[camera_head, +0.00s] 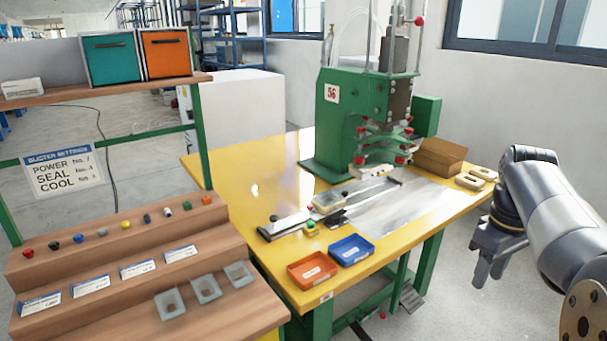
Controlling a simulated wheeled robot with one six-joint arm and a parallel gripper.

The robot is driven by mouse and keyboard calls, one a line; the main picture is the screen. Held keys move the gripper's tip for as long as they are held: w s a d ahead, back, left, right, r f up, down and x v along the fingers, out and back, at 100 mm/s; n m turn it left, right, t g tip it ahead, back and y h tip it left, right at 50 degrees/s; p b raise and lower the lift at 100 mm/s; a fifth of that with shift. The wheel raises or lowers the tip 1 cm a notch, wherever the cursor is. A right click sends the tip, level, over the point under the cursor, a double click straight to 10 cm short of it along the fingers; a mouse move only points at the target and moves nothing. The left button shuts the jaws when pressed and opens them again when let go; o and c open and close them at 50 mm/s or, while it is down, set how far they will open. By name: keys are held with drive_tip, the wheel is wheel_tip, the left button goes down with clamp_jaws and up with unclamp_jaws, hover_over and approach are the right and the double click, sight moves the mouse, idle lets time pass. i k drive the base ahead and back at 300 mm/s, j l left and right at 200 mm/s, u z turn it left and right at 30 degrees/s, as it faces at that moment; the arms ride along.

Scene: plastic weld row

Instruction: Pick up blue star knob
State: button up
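A small blue knob (78,238) sits on the top step of the wooden stepped rack at the left, in a row of small coloured knobs. A second, darker blue piece (147,218) stands further right in the same row. The knobs are too small to tell their star shape. My gripper (489,280) hangs at the right, past the yellow table's edge, with its fingers pointing down. It looks open and empty, and it is far from the rack.
The stepped rack (110,262) also holds label cards and grey cups. Between it and my arm stands the yellow table (240,165) with a green press (340,130), an orange tray (313,268), a blue tray (351,250) and a cardboard box (440,157).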

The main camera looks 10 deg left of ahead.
sight(78, 238)
drive_tip(key=k+j, duration=0.25)
drive_tip(key=j, duration=0.25)
drive_tip(key=k+j+z, duration=0.15)
drive_tip(key=j, duration=0.35)
drive_tip(key=k+j, duration=0.4)
drive_tip(key=k+j+z, duration=0.15)
drive_tip(key=k+j, duration=0.15)
drive_tip(key=j, duration=0.25)
drive_tip(key=k+j, duration=0.1)
drive_tip(key=j, duration=0.3)
drive_tip(key=k+j+z, duration=0.15)
drive_tip(key=j, duration=0.25)
drive_tip(key=k+j, duration=0.1)
drive_tip(key=j, duration=0.25)
drive_tip(key=k+j+z, duration=0.1)
drive_tip(key=j, duration=0.3)
drive_tip(key=k+j, duration=0.15)
drive_tip(key=j, duration=0.2)
drive_tip(key=k+j+z, duration=0.15)
drive_tip(key=j, duration=0.25)
drive_tip(key=i+j+z, duration=0.1)
drive_tip(key=j, duration=0.45)
drive_tip(key=i+j, duration=0.15)
drive_tip(key=j, duration=0.45)
drive_tip(key=i+j+z, duration=0.15)
drive_tip(key=j, duration=1)
drive_tip(key=i+j+z, duration=0.15)
drive_tip(key=i+j, duration=0.5)
drive_tip(key=i, duration=0.15)
